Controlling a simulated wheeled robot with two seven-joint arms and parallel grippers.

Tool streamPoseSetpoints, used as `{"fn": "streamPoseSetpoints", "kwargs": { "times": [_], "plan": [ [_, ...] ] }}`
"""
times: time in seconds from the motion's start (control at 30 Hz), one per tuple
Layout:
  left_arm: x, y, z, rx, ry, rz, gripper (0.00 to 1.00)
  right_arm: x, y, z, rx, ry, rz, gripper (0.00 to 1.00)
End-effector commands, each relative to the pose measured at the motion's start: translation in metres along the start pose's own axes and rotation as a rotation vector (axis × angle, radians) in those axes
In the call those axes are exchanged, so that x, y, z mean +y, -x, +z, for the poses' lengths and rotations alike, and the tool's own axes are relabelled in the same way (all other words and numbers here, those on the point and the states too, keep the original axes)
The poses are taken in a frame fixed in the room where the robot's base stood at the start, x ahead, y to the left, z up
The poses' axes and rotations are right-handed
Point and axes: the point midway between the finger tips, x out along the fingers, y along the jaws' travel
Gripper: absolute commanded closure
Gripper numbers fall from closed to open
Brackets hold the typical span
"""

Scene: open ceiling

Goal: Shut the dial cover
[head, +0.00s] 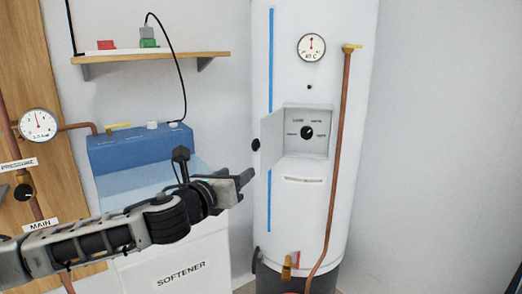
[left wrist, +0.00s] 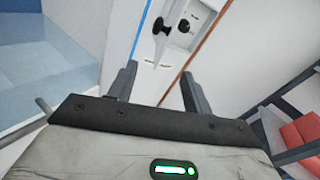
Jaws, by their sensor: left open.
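The dial cover (head: 272,138) is a pale hinged flap on the front of the white water heater (head: 340,90). It stands open, swung out to the left of the recessed panel, with a black knob (head: 255,145) on its outer side. The panel's black dial (head: 307,132) is exposed; it also shows in the left wrist view (left wrist: 184,25). My left gripper (head: 247,184) is open and empty, below and slightly left of the cover, apart from it. In the left wrist view the cover's knob (left wrist: 162,26) lies ahead, beyond the two fingers (left wrist: 158,88). My right gripper is not in view.
A copper pipe (head: 337,170) with a yellow valve handle runs down the heater's right side. A blue-topped softener (head: 140,150) stands to the left, below a wooden shelf (head: 155,57). A pressure gauge (head: 38,125) is at far left. Space in front of the panel looks clear.

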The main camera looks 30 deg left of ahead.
Motion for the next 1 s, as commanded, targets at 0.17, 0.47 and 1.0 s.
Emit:
{"fn": "streamPoseSetpoints", "kwargs": {
  "times": [0.17, 0.47, 1.0],
  "plan": [
    [0.0, -0.002, 0.033, -0.07, -0.193, 0.013, 0.5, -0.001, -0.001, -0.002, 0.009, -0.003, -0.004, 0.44],
    [0.0, -0.035, 0.039, -0.073, -0.19, 0.015, 0.5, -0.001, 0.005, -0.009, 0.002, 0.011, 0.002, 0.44],
    [0.0, -0.141, 0.043, -0.067, -0.194, 0.013, 0.5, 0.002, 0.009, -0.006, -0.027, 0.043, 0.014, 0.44]
  ]
}}
